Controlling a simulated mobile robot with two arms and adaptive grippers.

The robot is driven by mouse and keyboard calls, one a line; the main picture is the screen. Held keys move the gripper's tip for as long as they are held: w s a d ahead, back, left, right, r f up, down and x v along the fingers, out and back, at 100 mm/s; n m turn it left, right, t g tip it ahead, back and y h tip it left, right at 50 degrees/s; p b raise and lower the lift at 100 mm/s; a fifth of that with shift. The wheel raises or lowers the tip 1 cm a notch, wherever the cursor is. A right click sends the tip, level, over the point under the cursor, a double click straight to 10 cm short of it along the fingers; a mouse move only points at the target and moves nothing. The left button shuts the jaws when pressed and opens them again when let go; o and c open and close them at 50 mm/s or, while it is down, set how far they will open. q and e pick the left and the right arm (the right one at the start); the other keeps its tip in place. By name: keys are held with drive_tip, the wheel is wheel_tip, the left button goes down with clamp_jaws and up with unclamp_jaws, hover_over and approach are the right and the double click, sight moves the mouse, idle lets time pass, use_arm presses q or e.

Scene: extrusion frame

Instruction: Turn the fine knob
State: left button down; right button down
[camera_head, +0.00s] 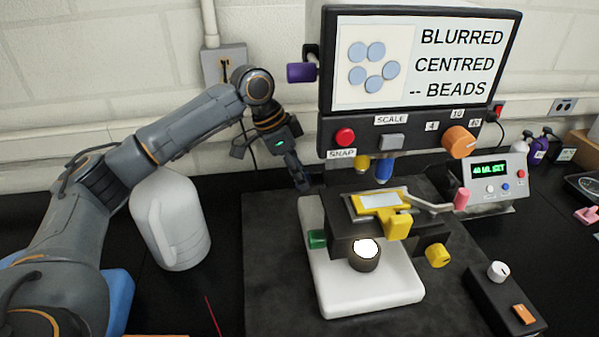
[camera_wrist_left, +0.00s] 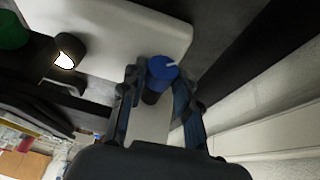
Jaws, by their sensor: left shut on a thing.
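The microscope's white base (camera_head: 385,290) stands on the dark mat, with a green knob (camera_head: 317,239) on its left side and a yellow knob (camera_head: 437,255) on its right. My left gripper (camera_head: 302,184) reaches down behind the stage at the left. The screen (camera_head: 420,65) reads "BLURRED CENTRED -- BEADS" and shows several blue discs. My right gripper is not in view.
A yellow slide holder (camera_head: 397,224) sits on the stage under the lenses. A white jug (camera_head: 170,220) stands left of the microscope, near my left arm. A purple knob (camera_head: 301,72) juts from the screen's left side. A control box (camera_head: 505,300) lies front right.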

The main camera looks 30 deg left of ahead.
use_arm(q)
drive_tip(key=t+y+p, duration=0.1)
drive_tip(key=t, duration=0.1)
drive_tip(key=shift+s+d+r+m+t+y+p, duration=0.1)
drive_tip(key=shift+s+d+m+t+y+p, duration=0.1)
drive_tip(key=shift+s+m+t+y+p, duration=0.15)
drive_tip(key=shift+d+m+t+y, duration=0.1)
drive_tip(key=shift+m+t+y, duration=0.25)
drive_tip(key=shift+t+y, duration=0.6)
drive_tip(key=shift+t, duration=0.3)
drive_tip(key=c, duration=1)
unclamp_jaws()
drive_tip(key=shift+s, duration=0.1)
drive_tip(key=v, duration=1.1)
drive_tip(key=shift+s+r, duration=0.25)
